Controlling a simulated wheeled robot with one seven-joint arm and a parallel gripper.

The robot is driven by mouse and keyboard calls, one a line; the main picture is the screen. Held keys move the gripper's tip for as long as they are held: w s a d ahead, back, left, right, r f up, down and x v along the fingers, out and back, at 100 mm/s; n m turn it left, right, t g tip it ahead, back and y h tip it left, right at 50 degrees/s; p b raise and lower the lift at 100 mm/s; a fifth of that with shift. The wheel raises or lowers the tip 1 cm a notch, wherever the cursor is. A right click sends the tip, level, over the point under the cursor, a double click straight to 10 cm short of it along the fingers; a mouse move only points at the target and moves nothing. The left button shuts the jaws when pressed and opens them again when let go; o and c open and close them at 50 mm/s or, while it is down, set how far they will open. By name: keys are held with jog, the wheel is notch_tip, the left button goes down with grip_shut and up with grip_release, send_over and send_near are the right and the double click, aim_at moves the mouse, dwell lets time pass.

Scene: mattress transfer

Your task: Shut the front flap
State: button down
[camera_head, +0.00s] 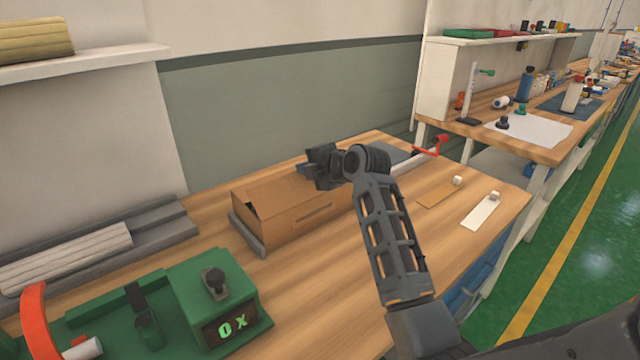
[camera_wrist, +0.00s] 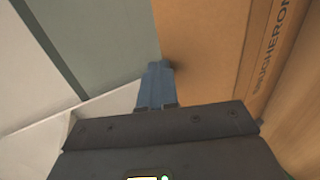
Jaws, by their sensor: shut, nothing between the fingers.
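A long brown cardboard box (camera_head: 290,213) lies on the wooden workbench. Its top looks mostly covered, with a dark gap near the left end; I cannot tell which panel is the front flap. My gripper (camera_head: 308,170) is over the far side of the box's top, and my arm hides the box's right part. In the wrist view, the gripper's blue-grey fingers (camera_wrist: 156,84) are shut and empty. Their tips lie at the edge of a cardboard panel (camera_wrist: 200,45), with a small shadow beside them. I cannot tell whether they touch. Printed lettering runs along the cardboard at right.
A grey rail or tray edge (camera_head: 247,236) runs under the box's left end. A green machine (camera_head: 215,295) stands at the front left. A red-handled tool (camera_head: 432,147) and small cards (camera_head: 480,211) lie to the right. The wall is close behind. Bare bench lies in front of the box.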

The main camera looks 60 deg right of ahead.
aim_at(296, 174)
jog(key=shift+w+d+g, duration=0.15)
jog(key=shift+w+g, duration=0.15)
jog(key=shift+w, duration=0.1)
jog(key=shift+x, duration=0.85)
jog(key=shift+w+f, duration=0.2)
jog(key=shift+f, duration=0.1)
jog(key=shift+w+d+f+g+y, duration=0.1)
jog(key=shift+w+f+g+y, duration=0.15)
jog(key=shift+g, duration=0.35)
jog(key=shift+f, duration=0.35)
jog(key=shift+w+d+f+b, duration=0.1)
jog(key=shift+w+f+b, duration=0.35)
jog(key=shift+f, duration=0.25)
